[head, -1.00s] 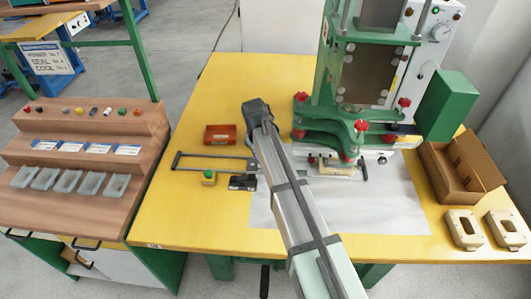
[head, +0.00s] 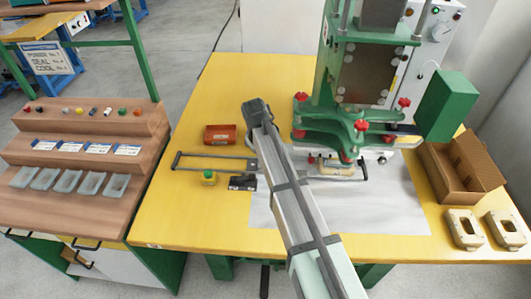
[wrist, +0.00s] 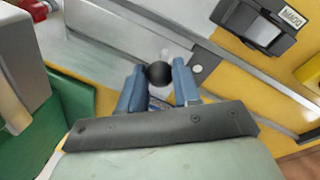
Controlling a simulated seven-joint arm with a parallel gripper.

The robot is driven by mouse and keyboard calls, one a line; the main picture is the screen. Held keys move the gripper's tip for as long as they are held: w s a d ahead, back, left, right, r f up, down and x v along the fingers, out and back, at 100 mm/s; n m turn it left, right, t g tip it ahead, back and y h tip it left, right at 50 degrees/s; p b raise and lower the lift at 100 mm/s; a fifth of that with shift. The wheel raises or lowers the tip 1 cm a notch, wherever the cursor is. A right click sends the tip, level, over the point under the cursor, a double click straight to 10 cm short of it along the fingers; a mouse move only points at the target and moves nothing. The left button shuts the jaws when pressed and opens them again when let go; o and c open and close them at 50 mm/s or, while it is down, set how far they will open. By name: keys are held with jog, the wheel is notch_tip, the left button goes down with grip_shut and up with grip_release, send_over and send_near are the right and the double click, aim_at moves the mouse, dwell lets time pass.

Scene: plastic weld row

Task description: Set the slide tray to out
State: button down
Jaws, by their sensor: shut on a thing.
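My gripper (wrist: 157,90) shows in the wrist view with its two blue fingers closed around a round black knob (wrist: 158,73). Pale metal, which looks like part of the slide tray, lies by the knob, but its outline is mostly hidden. In the head view my own arm covers my gripper and the knob. Grey slide rails (head: 213,155) reach out left from the green press (head: 350,134) and end in a crossbar over the yellow table. A beige piece (head: 338,169) sits low under the press head. How far out the tray stands is hard to tell.
A small black labelled box (head: 243,182), a yellow-green button box (head: 209,178) and an orange bin (head: 220,134) stand around the rails. A cardboard box (head: 452,170) and two beige parts (head: 465,229) lie at the right. The table's front left is clear.

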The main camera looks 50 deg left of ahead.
jog(key=s+a, duration=2.1)
jog(key=shift+s+a, duration=0.25)
jog(key=shift+a, duration=0.05)
jog(key=shift+s+a, duration=0.1)
jog(key=c, duration=1)
grip_release()
jog(key=shift+c, duration=0.2)
jog(key=shift+o, duration=1.2)
notch_tip(320, 180, up, 14)
jog(key=s, duration=0.2)
jog(key=shift+s+a+f, duration=0.15)
jog(key=shift+s+f, duration=0.05)
jog(key=shift+s, duration=0.05)
